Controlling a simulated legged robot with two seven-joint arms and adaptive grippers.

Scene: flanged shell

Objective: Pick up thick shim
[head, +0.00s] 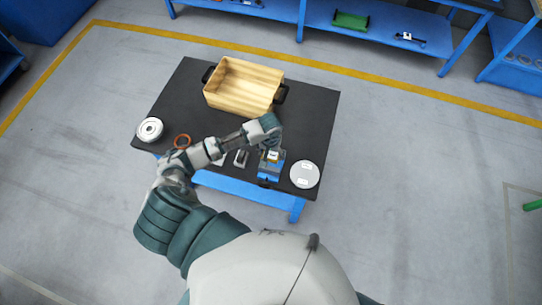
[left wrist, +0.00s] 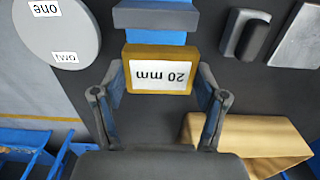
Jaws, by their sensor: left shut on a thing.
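My right gripper is out of view.
A wooden crate (head: 232,97) with black handles stands at the table's back. A white disc (head: 305,174) lies right of the fixture. The table's right side (head: 315,115) is clear.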

